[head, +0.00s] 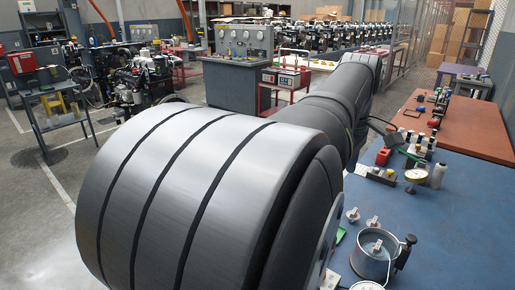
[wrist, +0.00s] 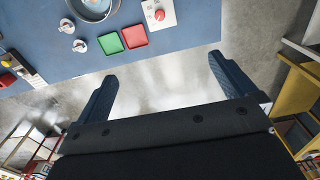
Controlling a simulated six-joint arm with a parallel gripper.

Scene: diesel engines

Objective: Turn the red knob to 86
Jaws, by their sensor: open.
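In the wrist view the red knob (wrist: 159,15) sits on a white plate (wrist: 170,22) at the top middle, near the edge of the blue table (wrist: 195,30). Any markings on the plate are too small to read. My gripper (wrist: 161,66) is open and empty, its two dark fingers spread wide. In the picture it lies below the knob, over the floor beyond the table edge, apart from the knob. In the head view my arm fills the middle and hides my gripper, and I cannot make out the red knob there.
A green pad (wrist: 110,43) and a red pad (wrist: 134,35) lie beside the plate. Two small white knobs (wrist: 80,46) and a round metal pot (wrist: 92,5) are further left. A pressure gauge (head: 415,176) stands on the blue table (head: 450,225). A yellow frame (wrist: 298,95) is at right.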

